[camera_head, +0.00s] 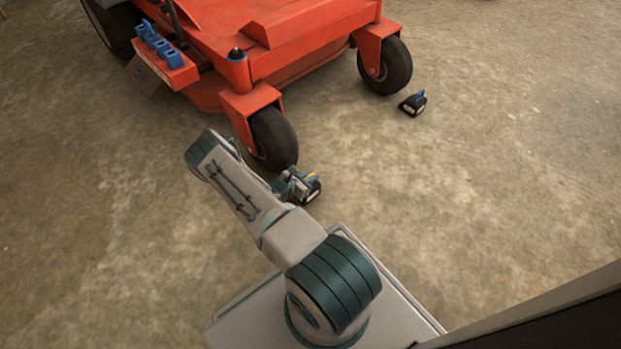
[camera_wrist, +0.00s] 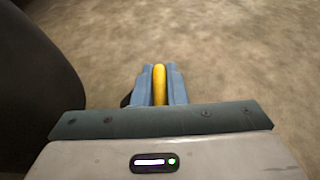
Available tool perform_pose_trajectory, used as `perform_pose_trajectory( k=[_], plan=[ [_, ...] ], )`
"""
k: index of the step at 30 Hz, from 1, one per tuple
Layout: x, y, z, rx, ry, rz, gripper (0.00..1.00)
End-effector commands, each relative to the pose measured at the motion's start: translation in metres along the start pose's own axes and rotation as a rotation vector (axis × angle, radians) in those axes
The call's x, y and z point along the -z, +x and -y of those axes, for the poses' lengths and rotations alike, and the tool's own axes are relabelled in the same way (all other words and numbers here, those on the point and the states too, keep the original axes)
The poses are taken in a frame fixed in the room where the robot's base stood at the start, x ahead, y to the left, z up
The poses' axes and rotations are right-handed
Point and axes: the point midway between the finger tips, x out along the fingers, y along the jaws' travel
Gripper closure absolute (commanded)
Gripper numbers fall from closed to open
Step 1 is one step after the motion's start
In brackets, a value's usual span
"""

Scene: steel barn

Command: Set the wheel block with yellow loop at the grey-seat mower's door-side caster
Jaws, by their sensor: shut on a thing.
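The wheel block with yellow loop (camera_head: 314,188) is low at the nearer front caster (camera_head: 274,138) of the red mower (camera_head: 310,30). My gripper (camera_head: 298,182) is shut on its yellow loop, which shows between the fingers in the wrist view (camera_wrist: 160,84). The block's body is mostly hidden by my gripper, and I cannot tell whether it touches the floor or the tyre. The dark caster tyre also fills the left of the wrist view (camera_wrist: 35,65). The mower's seat is out of view.
A black wheel block with a blue loop (camera_head: 414,103) stands on the floor by the other front caster (camera_head: 386,66). Several blue parts (camera_head: 158,45) sit on the mower's left side. The concrete floor to the right is clear. A dark edge (camera_head: 560,320) crosses the lower right.

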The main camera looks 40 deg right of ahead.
Motion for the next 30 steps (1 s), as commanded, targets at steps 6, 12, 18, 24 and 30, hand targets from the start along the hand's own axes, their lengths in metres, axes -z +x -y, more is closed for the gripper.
perform_pose_trajectory(
  k=[6,12,18,24,30],
  plan=[
    [0.003,0.002,0.000,0.000,0.000,0.002,1.00],
    [0.003,0.001,0.000,0.000,0.000,0.000,0.67],
    [0.001,0.001,0.000,0.000,0.000,0.000,0.67],
    [-0.003,-0.021,-0.001,-0.003,-0.002,-0.001,0.67],
    [-0.004,-0.067,0.000,-0.003,-0.003,-0.001,0.67]
  ],
)
